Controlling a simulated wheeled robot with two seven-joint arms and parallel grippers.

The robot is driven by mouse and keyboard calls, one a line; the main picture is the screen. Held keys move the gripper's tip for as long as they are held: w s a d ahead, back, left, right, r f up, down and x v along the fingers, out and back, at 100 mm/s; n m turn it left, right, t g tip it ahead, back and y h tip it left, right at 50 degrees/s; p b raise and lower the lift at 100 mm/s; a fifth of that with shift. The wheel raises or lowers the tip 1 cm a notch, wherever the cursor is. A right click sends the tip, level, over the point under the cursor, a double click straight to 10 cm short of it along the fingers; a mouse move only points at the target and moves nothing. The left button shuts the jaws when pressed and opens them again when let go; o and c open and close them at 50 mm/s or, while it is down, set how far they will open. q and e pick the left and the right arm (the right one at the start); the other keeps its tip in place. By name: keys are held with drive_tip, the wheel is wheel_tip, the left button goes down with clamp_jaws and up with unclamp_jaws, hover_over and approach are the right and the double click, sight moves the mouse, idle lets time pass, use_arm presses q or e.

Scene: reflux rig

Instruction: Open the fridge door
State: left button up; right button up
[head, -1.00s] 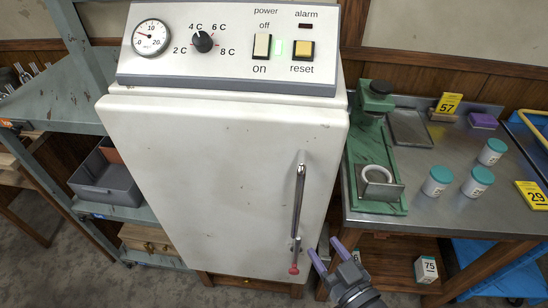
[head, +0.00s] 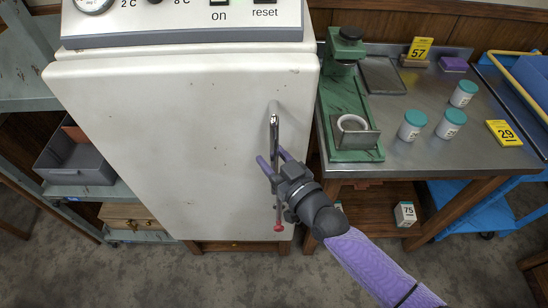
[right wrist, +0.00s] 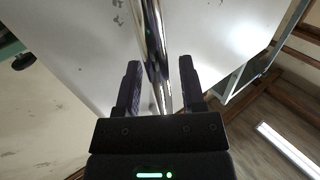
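The white fridge door (head: 190,150) is closed and fills the middle of the head view. Its chrome vertical handle (head: 274,135) is on the door's right side, with a red-tipped pin (head: 279,226) at its lower end. My right gripper (head: 272,164) is at the handle, its purple fingers one on each side of the bar. In the right wrist view the bar (right wrist: 155,50) runs between the two open fingers (right wrist: 160,88), with a gap showing beside it. My left gripper is not in view.
A steel bench (head: 400,170) stands right of the fridge, with a green stand (head: 345,100) and several teal-lidded jars (head: 412,125). A shelf with a grey bin (head: 75,160) is at the left. The floor in front is clear.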

clamp_jaws()
idle(1.2)
